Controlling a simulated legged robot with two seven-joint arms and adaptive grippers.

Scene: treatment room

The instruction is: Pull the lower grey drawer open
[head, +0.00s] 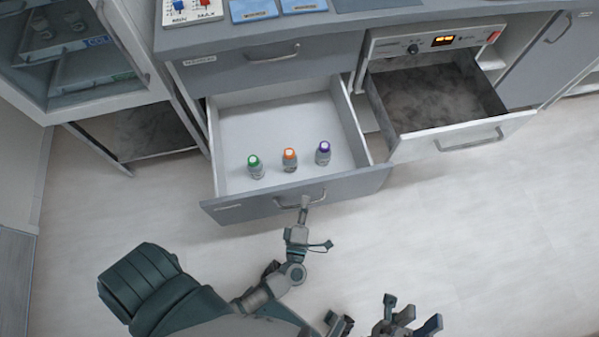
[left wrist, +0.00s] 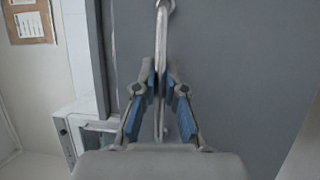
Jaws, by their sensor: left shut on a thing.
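The lower grey drawer (head: 350,187) stands open in the head view, its white inside showing. Three small bottles stand in it near the front: one green-capped (head: 255,167), one orange-capped (head: 290,160) and one purple-capped (head: 323,153). My left gripper (head: 304,203) is at the drawer front, shut on its metal handle (head: 319,197). In the left wrist view the handle (left wrist: 161,50) runs between the blue-padded fingers of the left gripper (left wrist: 160,85). My right gripper (head: 412,315) is low in the head view, its fingers apart and empty, away from the drawer.
A closed grey drawer (head: 240,70) lies above the open one. To the right, another drawer (head: 470,140) with a dark inside also stands open below a control panel (head: 430,42). A glass-fronted cabinet (head: 75,55) is at the left. The pale floor (head: 510,240) at the right is clear.

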